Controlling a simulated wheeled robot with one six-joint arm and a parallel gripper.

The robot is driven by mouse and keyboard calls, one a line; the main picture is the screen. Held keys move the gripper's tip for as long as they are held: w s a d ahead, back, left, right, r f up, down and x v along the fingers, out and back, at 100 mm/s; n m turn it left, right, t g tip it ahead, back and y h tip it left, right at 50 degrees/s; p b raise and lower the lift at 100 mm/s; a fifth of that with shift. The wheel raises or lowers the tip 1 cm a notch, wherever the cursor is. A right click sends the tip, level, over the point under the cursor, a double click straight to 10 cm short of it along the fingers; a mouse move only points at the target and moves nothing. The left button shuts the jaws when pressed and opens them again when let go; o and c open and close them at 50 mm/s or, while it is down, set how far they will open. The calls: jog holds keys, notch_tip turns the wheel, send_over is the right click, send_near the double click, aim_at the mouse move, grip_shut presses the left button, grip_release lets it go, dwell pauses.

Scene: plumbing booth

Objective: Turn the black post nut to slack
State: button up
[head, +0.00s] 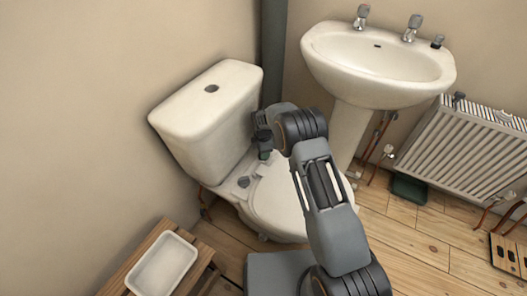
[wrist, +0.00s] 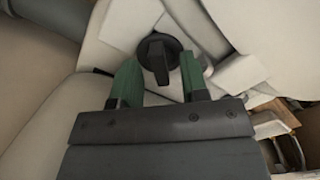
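The black post nut (wrist: 158,57) shows in the wrist view as a round dark base with a raised wing grip, set on a pale surface of the toilet. My gripper (wrist: 160,66) has its two green fingers spread, one to the left and one to the right of the nut, with visible gaps on both sides. In the head view my gripper (head: 264,151) is at the back of the toilet seat, beside the cistern, and the black nut is hidden there. The white toilet (head: 275,205) has its lid down.
The cistern (head: 208,115) stands close to the left of my gripper. A grey knob (head: 243,182) sits at the near side of the seat's rear. A basin (head: 375,70) and radiator (head: 465,150) stand to the right. A white tray (head: 162,265) rests on a wooden stool at the lower left.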

jog(key=shift+r+p, duration=1.15)
jog(key=shift+r, duration=2.6)
